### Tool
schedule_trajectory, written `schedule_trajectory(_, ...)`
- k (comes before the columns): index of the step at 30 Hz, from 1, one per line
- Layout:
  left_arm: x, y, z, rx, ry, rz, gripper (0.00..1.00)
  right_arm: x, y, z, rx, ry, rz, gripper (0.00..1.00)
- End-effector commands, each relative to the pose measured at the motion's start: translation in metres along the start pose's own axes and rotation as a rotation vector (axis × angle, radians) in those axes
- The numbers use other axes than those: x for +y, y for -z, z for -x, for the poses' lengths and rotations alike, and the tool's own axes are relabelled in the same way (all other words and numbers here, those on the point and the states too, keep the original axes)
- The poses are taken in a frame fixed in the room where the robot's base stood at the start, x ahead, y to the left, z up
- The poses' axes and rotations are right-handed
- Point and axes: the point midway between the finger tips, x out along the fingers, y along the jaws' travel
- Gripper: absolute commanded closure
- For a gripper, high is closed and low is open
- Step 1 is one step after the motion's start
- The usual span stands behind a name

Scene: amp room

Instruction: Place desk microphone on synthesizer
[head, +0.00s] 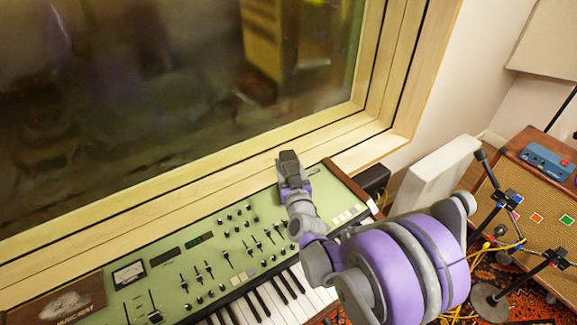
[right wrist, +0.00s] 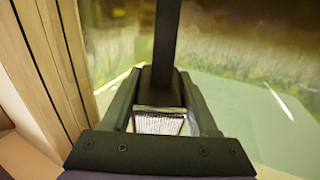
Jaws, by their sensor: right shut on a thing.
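The green synthesizer (head: 218,222) lies below the window, with its panel of knobs and sliders facing up and its keys at the front. My right gripper (head: 289,164) is above the synthesizer's back edge, toward its right end. In the right wrist view my right gripper (right wrist: 165,95) is shut on what looks like the desk microphone (right wrist: 167,45), a dark stem with a silver mesh part (right wrist: 158,124) between the fingers. In the head view the microphone cannot be told clearly from the gripper. My left gripper is not in view.
A wooden window frame (head: 180,192) runs behind the synthesizer. At the right stand an amplifier (head: 533,170) with a blue box (head: 548,161) on it, microphone stands (head: 490,190) and a pale panel (head: 432,172). The left part of the synthesizer panel is free of loose objects.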

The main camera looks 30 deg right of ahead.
Motion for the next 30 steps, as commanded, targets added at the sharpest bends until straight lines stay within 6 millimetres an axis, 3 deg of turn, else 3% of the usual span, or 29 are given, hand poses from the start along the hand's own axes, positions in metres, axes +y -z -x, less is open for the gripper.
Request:
schedule_trajectory(11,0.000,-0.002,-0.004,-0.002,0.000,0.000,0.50,0.000,-0.004,0.000,0.001,-0.001,0.000,1.00)
schedule_trajectory(12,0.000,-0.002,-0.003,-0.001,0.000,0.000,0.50,0.000,-0.003,0.000,0.000,0.000,-0.001,0.33)
schedule_trajectory(16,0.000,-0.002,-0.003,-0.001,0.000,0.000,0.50,0.000,-0.003,0.000,0.000,0.000,-0.001,0.10)
schedule_trajectory(27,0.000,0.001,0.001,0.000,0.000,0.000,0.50,0.000,0.002,0.000,0.001,0.000,0.000,0.10)
schedule_trajectory(30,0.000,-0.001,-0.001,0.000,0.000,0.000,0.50,0.000,0.001,0.013,0.000,0.001,0.000,0.10)
